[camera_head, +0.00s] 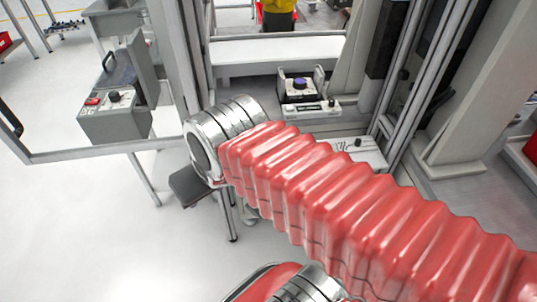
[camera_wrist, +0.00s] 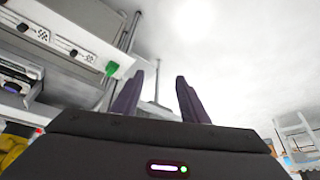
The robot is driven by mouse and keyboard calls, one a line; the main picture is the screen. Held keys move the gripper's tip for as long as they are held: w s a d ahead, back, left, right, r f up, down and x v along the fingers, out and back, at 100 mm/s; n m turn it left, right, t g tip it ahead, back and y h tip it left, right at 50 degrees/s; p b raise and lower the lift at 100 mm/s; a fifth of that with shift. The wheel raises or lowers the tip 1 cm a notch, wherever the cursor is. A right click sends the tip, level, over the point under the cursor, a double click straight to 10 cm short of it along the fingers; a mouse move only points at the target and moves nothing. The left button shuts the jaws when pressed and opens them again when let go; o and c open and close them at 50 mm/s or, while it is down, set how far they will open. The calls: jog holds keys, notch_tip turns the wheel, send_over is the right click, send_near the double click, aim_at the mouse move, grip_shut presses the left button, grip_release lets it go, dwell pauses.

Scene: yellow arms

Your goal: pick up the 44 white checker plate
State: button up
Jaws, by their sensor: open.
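My gripper (camera_wrist: 161,78) shows in the wrist view with its two dark purple fingers apart and nothing between them. It points at a blank, pale background. A white strip (camera_wrist: 64,44) with small black-and-white checker patches runs along the upper left of the wrist view, apart from the fingers. I cannot read a number on it, so I cannot tell whether it is the 44 white checker plate. No checker plate can be made out in the head view, where my red ribbed arm covers much of the middle and right. My gripper is not visible there.
In the head view, a grey control box (camera_head: 115,118) stands at left on a metal frame. A device with a purple knob (camera_head: 300,84) sits behind my arm. A white panel (camera_head: 357,150) lies beside grey uprights. A green thing (camera_wrist: 112,68) is near the fingers in the wrist view.

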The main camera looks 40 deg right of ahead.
notch_tip(320, 180, down, 9)
jog(key=w+m+g+y, duration=0.25)
jog(key=m+y, duration=0.25)
jog(key=m, duration=0.3)
jog(key=w+d+f+m+t+y, duration=0.35)
jog(key=d+m, duration=0.25)
jog(key=m, duration=0.3)
jog(key=d+f+m+t+h, duration=0.3)
jog(key=d+m, duration=0.3)
jog(key=d, duration=0.2)
jog(key=s+d+f+m+t+h, duration=0.1)
jog(key=d+f+m+t+h, duration=0.2)
jog(key=d+m, duration=0.3)
jog(key=d+f+m+t+h, duration=0.3)
jog(key=d+m, duration=0.3)
jog(key=d, duration=0.6)
jog(key=shift+s+f+m, duration=0.3)
jog(key=shift+s+m, duration=0.1)
jog(key=shift+x, duration=4.35)
jog(key=shift+a+r, duration=0.1)
jog(key=shift+r, duration=0.05)
